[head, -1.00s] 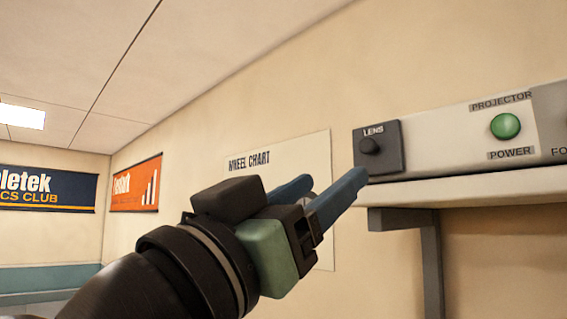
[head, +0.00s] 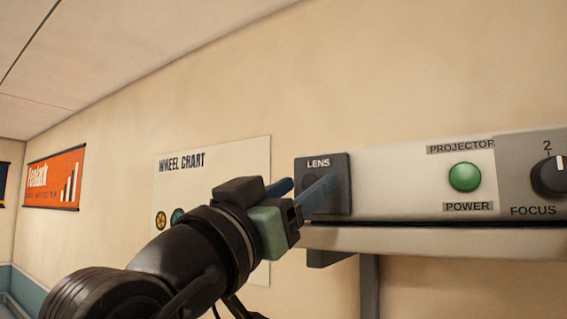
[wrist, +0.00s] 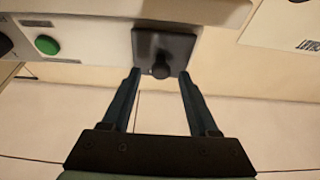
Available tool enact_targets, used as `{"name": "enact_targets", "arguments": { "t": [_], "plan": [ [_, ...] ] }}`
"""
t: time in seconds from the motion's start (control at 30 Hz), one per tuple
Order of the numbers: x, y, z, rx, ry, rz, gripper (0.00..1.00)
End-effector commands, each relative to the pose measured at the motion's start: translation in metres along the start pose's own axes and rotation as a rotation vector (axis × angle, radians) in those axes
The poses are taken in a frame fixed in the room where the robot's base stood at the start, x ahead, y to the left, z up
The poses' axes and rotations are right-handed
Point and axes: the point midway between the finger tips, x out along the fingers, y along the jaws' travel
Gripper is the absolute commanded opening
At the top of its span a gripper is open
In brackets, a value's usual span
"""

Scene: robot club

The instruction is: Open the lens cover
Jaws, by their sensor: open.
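The lens cover (head: 340,168) is a dark square plate marked LENS at the left end of the projector's front. In the wrist view the lens cover (wrist: 180,45) shows a round dark knob (wrist: 161,68) standing out from it. In the wrist view my gripper (wrist: 161,82) is open, with one blue finger on each side of the knob's line and the knob near the gap between the tips. I see no finger touching the knob. The cover lies over the lens.
The projector (head: 400,185) rests on a wall shelf (head: 430,241) with a bracket below. A green power button (head: 465,177) and a focus dial (head: 551,177) are to the right. A wheel chart (head: 225,160) hangs on the wall to the left.

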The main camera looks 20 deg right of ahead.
Motion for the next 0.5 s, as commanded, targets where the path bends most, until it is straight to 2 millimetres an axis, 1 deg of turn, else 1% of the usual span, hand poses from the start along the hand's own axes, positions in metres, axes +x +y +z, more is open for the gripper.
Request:
{"name": "enact_targets", "arguments": {
  "t": [0.03,0.17,0.47,0.5],
  "plan": [
    [0.0068,0.0005,-0.0024,-0.001,-0.001,0.001,0.6],
    [0.014,0.0001,-0.0005,0.0,-0.001,0.0,0.6],
    [0.0151,0.0001,0.0006,0.001,0.0,-0.001,0.6],
    [0.015,0.0001,0.0006,0.001,0.0,-0.001,0.53]
  ]
}}
